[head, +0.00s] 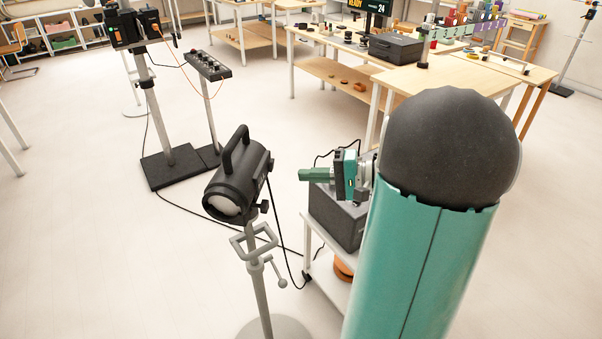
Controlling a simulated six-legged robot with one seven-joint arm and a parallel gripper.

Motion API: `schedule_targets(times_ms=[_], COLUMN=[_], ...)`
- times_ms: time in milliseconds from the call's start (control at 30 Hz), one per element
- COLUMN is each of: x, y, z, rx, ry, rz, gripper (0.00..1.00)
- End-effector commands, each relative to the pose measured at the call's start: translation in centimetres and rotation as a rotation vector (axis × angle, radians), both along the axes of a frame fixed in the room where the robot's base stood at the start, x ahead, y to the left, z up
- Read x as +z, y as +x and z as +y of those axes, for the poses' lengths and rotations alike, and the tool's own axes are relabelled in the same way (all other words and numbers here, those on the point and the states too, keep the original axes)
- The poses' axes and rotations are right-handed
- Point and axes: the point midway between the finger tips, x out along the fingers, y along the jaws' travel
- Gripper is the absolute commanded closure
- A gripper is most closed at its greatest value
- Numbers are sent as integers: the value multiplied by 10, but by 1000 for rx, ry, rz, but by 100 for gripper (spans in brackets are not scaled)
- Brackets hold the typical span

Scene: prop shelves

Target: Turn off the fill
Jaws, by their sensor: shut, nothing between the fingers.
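A black spot lamp (238,182) with a top handle sits on a grey stand (258,285) left of centre, its pale lens facing down and left. It may be the fill; no label is readable. I cannot tell whether it is lit. A small knob shows at its lower right side. My gripper (303,174) is shut and empty, its green fingers pointing left toward the lamp's right side, apart from it in the picture. A black control box (208,66) with several knobs stands on a thin post farther back.
Cables run from the lamp across the floor. Another stand (160,120) with black boxes is at back left. Wooden tables (455,82) fill the back right. Floor at left is clear.

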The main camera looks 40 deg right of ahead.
Motion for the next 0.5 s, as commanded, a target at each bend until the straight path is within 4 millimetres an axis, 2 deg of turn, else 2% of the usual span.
schedule_targets(times_ms=[233,500], x=[-9,-13], y=[-33,-55], z=[-33,-52], rx=[-2,2], ry=[1,0], rz=[0,0], gripper=[100,100])
